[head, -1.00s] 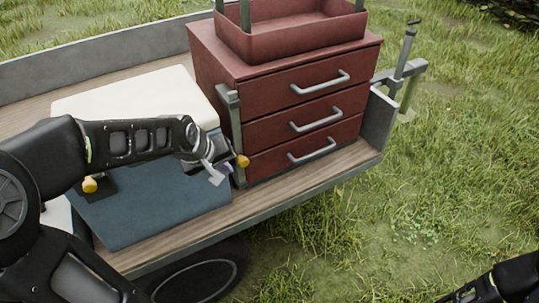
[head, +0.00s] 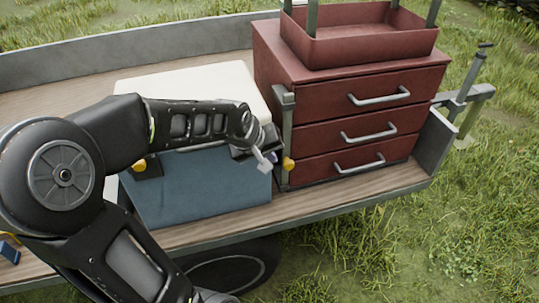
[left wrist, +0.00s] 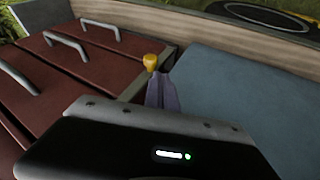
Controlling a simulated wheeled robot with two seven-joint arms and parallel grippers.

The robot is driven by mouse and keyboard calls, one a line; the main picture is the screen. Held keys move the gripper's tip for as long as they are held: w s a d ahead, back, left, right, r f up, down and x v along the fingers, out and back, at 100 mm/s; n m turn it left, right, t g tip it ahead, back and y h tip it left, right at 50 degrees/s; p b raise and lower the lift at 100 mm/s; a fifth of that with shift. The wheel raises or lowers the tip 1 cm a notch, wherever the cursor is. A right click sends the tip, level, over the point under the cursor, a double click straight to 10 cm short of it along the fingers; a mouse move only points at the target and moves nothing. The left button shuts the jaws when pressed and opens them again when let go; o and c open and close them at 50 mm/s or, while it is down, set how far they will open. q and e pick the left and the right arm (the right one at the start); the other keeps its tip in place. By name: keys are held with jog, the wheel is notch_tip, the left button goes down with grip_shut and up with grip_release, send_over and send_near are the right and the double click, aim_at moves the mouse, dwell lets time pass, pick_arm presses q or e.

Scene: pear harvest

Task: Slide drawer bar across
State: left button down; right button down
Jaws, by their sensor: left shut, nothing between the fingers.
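The red drawer chest (head: 350,85) stands on the trailer bed in the head view, its three drawers closed. An upright grey bar (head: 285,115) stands at the chest's front left edge, with a yellow knob (head: 288,163) low on it. No bar visibly crosses the drawer fronts. My left gripper (head: 266,160) is shut and empty, just left of the knob. In the left wrist view the shut fingers (left wrist: 163,92) point toward the yellow knob (left wrist: 151,62); whether they touch it I cannot tell. My right gripper is out of view.
A blue cooler (head: 200,190) with a white lid stands left of the chest, beneath my left arm. A red tray (head: 360,48) sits on the chest. A grey post with a cross-arm (head: 470,92) stands at the trailer's right end. Grass lies in front.

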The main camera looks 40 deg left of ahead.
aim_at(288, 153)
pick_arm(q)
jog(key=x, duration=0.7)
jog(key=shift+f, duration=0.15)
jog(key=shift+w, duration=0.1)
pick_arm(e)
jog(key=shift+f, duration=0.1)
